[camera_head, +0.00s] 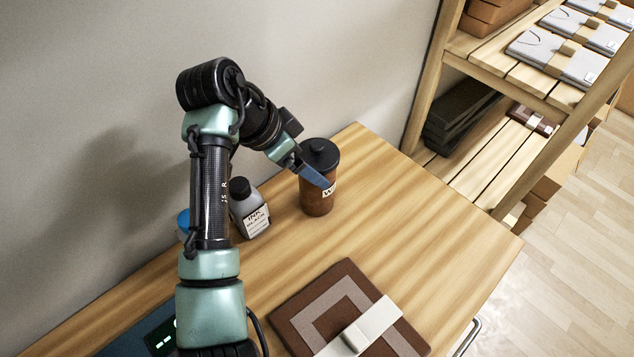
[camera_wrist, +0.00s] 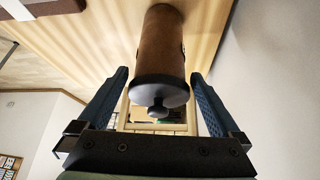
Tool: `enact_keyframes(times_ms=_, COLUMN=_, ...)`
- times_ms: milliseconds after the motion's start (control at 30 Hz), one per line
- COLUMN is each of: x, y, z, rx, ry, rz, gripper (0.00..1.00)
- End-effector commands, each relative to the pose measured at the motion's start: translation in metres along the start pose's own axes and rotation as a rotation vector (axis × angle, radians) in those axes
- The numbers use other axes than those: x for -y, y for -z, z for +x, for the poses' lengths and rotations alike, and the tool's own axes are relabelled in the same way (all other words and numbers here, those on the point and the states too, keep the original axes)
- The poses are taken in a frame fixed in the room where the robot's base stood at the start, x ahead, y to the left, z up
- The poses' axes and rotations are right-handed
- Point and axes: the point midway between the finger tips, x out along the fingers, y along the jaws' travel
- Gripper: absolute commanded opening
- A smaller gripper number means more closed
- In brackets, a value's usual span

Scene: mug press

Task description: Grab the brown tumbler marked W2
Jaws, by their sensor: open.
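The brown tumbler (camera_head: 316,199) stands upright on the wooden table, with a black knobbed lid and a white label that begins with W; the rest of the label is hidden by a finger. My gripper (camera_head: 318,181) is at the tumbler's upper part in the head view. In the wrist view the tumbler (camera_wrist: 161,50) shows upside down, between the two blue fingers of my gripper (camera_wrist: 160,88). The fingers are spread wide, with a visible gap on each side of the tumbler.
A grey ink bottle (camera_head: 250,212) with a black cap stands left of the tumbler, close to my arm. A brown patterned book or folder (camera_head: 317,300) with a pale strap lies at the table's front. A wooden shelf (camera_head: 480,190) stands at the right. The table right of the tumbler is clear.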

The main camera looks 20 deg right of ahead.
Motion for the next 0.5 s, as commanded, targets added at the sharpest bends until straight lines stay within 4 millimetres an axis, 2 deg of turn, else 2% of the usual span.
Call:
enact_keyframes(times_ms=300, x=-0.001, y=0.0, z=0.044, rx=0.002, ry=-0.003, rz=0.001, gripper=1.0)
enact_keyframes(times_ms=500, x=0.0, y=0.0, z=0.05, rx=0.001, ry=-0.001, rz=0.0, gripper=1.0)
